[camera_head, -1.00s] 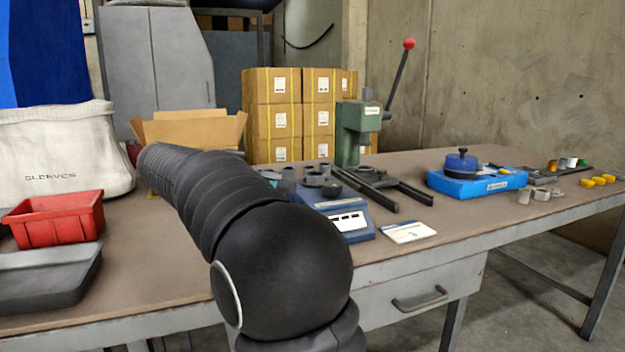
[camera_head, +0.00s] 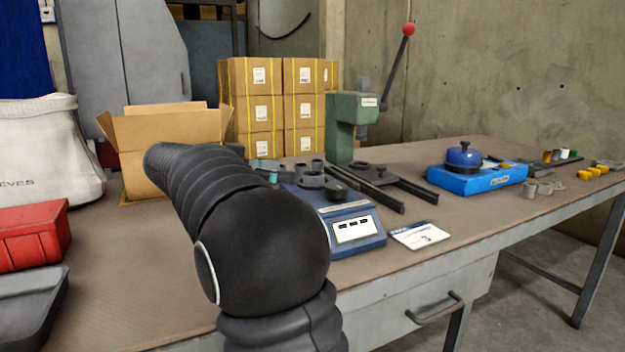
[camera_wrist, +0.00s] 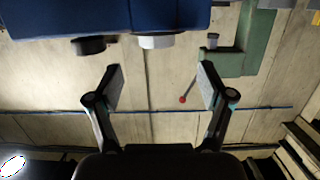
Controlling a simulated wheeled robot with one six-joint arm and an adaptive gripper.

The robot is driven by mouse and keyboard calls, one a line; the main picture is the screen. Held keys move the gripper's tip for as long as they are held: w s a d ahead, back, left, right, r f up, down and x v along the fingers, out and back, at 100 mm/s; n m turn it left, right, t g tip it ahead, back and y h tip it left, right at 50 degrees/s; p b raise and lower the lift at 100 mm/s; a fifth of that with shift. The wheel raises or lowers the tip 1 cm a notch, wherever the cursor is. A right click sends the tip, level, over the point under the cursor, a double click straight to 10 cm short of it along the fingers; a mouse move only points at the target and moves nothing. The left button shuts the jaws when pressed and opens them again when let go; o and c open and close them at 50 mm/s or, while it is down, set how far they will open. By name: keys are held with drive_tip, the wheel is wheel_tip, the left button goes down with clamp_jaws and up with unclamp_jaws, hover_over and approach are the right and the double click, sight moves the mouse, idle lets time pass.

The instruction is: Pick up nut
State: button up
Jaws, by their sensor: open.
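No part is clearly recognisable as the nut. Several grey round parts (camera_head: 313,180) sit on the blue device (camera_head: 357,230) with a white display, partly hidden behind my arm. The wrist view looks upside down. In it, a blue body (camera_wrist: 110,18) fills the top left, with a dark round part (camera_wrist: 89,45) and a pale cylinder (camera_wrist: 156,41) on it. My gripper (camera_wrist: 160,75) is open, with nothing between its fingers. The pale cylinder lies beyond the fingertips, between their lines. The gripper's fingers are not clear in the head view.
A green press (camera_head: 351,128) with a red-knobbed lever stands behind the device. A white card (camera_head: 421,235) lies in front. A blue case (camera_head: 478,179) and several small parts are at right. An open carton (camera_head: 172,150) and a red bin (camera_head: 33,237) are at left.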

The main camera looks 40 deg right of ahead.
sight(306, 174)
drive_tip(key=shift+x, duration=3.15)
drive_tip(key=shift+s+f, duration=0.15)
drive_tip(key=shift+c, duration=0.2)
drive_tip(key=c, duration=1.4)
drive_tip(key=shift+r, duration=0.5)
drive_tip(key=s+d+r, duration=0.7)
drive_tip(key=d+r, duration=0.2)
drive_tip(key=r, duration=0.1)
drive_tip(key=shift+s, duration=0.2)
